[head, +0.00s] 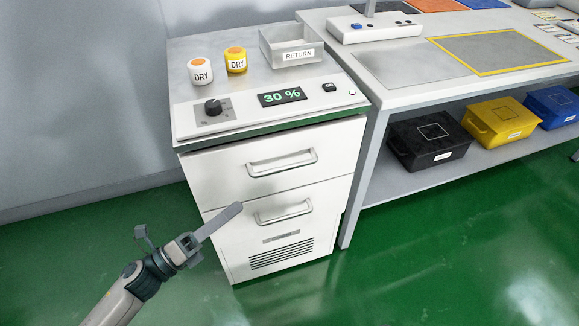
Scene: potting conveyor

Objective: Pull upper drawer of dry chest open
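The white dry chest (347,200) stands in the middle of the head view. Its upper drawer (225,176) has a pale bar handle (282,163) and looks shut. The lower drawer (240,232) has a similar handle (283,211) and also looks shut. My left gripper (190,218) is in front of the chest's lower left side, below and left of the upper handle. Its fingers are spread wide with nothing between them, and it appears apart from both handles. One finger overlaps the lower drawer's left edge in the picture. My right gripper is out of view.
On the chest top stand a white DRY jar (201,72), a yellow DRY jar (236,61) and a RETURN tray (272,50), behind a 30 % display (282,97). A workbench (400,85) adjoins at right, with bins below. Green floor in front is clear.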

